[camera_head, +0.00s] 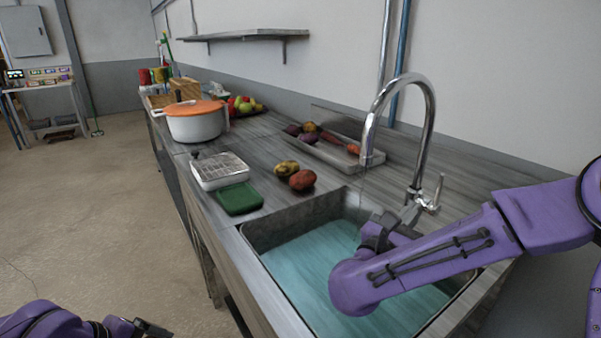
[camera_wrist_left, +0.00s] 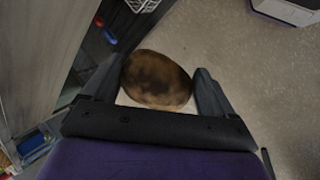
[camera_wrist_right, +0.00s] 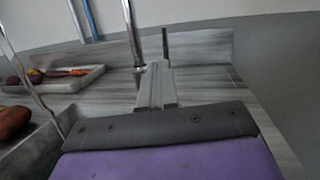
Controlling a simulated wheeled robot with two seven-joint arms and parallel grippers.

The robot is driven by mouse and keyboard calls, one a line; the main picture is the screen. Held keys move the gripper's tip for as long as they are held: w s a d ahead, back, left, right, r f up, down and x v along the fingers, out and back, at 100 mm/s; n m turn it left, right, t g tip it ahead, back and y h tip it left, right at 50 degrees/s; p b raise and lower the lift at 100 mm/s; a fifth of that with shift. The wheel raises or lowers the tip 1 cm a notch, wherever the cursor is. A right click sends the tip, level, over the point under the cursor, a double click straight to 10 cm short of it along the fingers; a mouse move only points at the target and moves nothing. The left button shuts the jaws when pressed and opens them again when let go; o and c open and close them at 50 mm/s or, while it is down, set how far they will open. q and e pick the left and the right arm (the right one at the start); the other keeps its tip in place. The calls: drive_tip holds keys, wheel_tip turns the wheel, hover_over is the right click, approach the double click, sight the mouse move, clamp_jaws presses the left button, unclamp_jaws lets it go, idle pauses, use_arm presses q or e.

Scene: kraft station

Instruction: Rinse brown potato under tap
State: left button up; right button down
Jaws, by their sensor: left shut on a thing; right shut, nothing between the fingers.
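My left gripper (camera_wrist_left: 160,90) is shut on a brown potato (camera_wrist_left: 157,80), seen between its fingers in the left wrist view, above the floor beside the counter. In the head view only part of this gripper (camera_head: 150,328) shows at the bottom left, and the potato cannot be made out there. The chrome tap (camera_head: 430,120) arches over the sink (camera_head: 252,238), which has a blue-green surface inside. My right gripper (camera_head: 408,214) is shut and empty by the tap's base and lever (camera_head: 438,190).
A yellowish potato (camera_head: 286,168) and a reddish one (camera_head: 302,180) lie behind the sink. Nearby are a green sponge-like block (camera_head: 240,199), a white container (camera_head: 219,170), an orange-lidded pot (camera_head: 195,125) and a vegetable tray (camera_head: 335,158). The floor at left is clear.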

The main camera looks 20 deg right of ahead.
sight(439, 182)
use_arm(q)
drive_tip(key=r+p, duration=0.1)
drive_tip(key=s+r+p, duration=0.1)
drive_tip(key=r, duration=0.1)
drive_tip(key=shift+r, duration=0.1)
drive_tip(key=r+p, duration=0.1)
drive_tip(key=p, duration=0.1)
drive_tip(key=r+p, duration=0.3)
drive_tip(key=r, duration=0.1)
drive_tip(key=shift+w+r+p, duration=0.15)
drive_tip(key=shift+w+p, duration=0.15)
drive_tip(key=shift+p, duration=0.1)
drive_tip(key=shift+s+r, duration=0.2)
drive_tip(key=shift+r, duration=0.1)
use_arm(e)
drive_tip(key=x, duration=0.6)
drive_tip(key=s+x, duration=0.1)
drive_tip(key=x, duration=0.2)
drive_tip(key=shift+d+r, duration=0.2)
use_arm(q)
drive_tip(key=shift+w+f, duration=0.1)
use_arm(e)
drive_tip(key=shift+w+f, duration=0.15)
drive_tip(key=shift+w, duration=0.05)
